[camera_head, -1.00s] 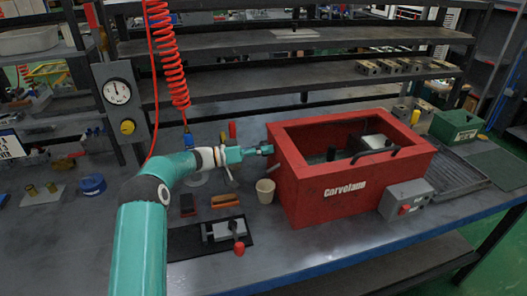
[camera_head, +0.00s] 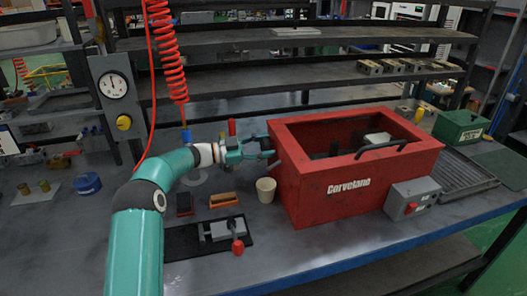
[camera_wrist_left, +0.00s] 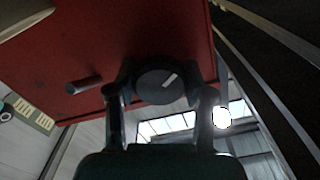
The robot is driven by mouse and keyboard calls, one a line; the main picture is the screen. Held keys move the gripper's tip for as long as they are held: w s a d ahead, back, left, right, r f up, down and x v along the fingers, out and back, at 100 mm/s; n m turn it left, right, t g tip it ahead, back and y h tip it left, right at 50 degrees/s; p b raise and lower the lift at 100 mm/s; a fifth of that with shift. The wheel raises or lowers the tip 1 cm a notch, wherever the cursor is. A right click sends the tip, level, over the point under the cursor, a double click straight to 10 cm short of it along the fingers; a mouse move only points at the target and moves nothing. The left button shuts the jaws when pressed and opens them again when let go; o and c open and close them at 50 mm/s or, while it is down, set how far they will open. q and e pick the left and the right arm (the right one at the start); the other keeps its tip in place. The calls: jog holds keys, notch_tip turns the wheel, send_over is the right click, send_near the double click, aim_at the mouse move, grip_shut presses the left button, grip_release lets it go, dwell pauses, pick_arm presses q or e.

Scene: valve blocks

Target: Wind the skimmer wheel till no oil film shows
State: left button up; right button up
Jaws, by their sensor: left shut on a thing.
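The red tank (camera_head: 345,190), marked "Corvelane", stands on the bench with its top open. Its inside is dark, with a pale block (camera_head: 377,138) in it; I cannot make out an oil film. My left gripper (camera_head: 266,148) is at the tank's left wall. In the left wrist view a round dark wheel (camera_wrist_left: 158,86) with a white mark sits on the red wall, between the two fingers of my left gripper (camera_wrist_left: 160,92), which is shut on it. The white mark tilts up to the right. My right gripper is not in view.
A small cup (camera_head: 265,190) stands close to the tank's left wall, below the gripper. A grey switch box (camera_head: 412,198) with a red knob is at the tank's front right. A black plate with a clamp (camera_head: 222,230) lies at the front. A red coiled hose (camera_head: 168,60) hangs behind my arm.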

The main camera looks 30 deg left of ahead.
pick_arm(q)
jog(key=m+b, duration=0.1)
jog(key=m, duration=0.1)
jog(key=m+b, duration=0.2)
jog(key=m, duration=0.1)
jog(key=shift+f+m, duration=0.25)
jog(key=shift+m, duration=0.05)
jog(key=m+b, duration=0.3)
jog(key=m, duration=0.2)
jog(key=m+b, duration=0.3)
jog(key=m, duration=0.3)
jog(key=m+b, duration=0.2)
jog(key=m, duration=0.2)
jog(key=shift+d+m, duration=0.1)
jog(key=shift+m, duration=0.2)
jog(key=o, duration=1.2)
jog(key=shift+w+r, duration=0.1)
jog(key=shift+c, duration=0.2)
jog(key=shift+r, duration=0.1)
